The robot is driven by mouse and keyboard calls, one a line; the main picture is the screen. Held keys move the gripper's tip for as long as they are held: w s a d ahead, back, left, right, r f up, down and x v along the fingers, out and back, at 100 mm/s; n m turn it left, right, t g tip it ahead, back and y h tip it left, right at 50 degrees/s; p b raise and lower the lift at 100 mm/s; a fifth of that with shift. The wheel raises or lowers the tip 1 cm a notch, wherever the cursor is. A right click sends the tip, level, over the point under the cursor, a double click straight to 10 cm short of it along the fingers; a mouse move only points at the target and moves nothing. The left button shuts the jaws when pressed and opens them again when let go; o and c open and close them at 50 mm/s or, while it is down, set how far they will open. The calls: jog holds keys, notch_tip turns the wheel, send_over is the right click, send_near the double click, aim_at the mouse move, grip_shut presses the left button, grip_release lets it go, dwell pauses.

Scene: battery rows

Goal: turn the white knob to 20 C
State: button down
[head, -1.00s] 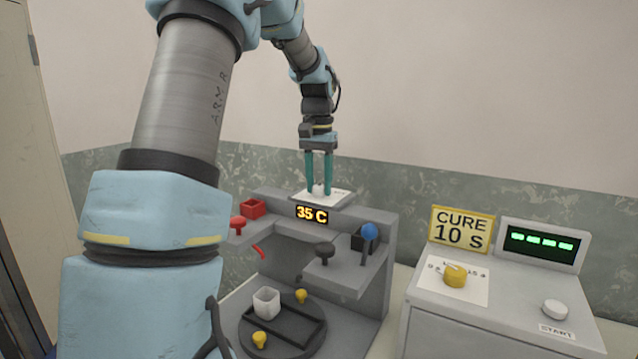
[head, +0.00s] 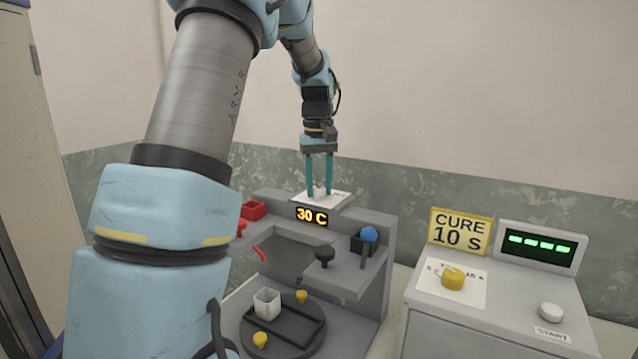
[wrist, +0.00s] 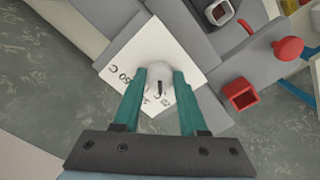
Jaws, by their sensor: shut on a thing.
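The white knob (wrist: 160,78) sits on a white dial plate (wrist: 115,65) on top of the grey machine; a dark pointer mark shows on it. My gripper (head: 319,190) reaches down from above. Its two teal fingers stand on either side of the knob, and it is shut on the knob, as the wrist view (wrist: 160,84) also shows. The display (head: 312,216) on the machine's front reads 30 C. The fingers hide part of the knob and some of the dial's lettering.
A red box (head: 254,210), a black knob (head: 325,255) and a blue ball-topped lever (head: 369,236) stand around the machine. Below is a round turntable (head: 290,345) with a white cup (head: 267,302). At right is a cure timer box (head: 440,318) with a yellow knob (head: 453,279).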

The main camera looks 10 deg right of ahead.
aim_at(318, 188)
jog(key=shift+n, duration=0.8)
jog(key=shift+c, duration=2.2)
grip_release()
jog(key=shift+r, duration=0.1)
notch_tip(318, 188, up, 11)
jog(key=b, duration=0.2)
jog(key=shift+f, duration=0.2)
jog(key=shift+a, duration=0.1)
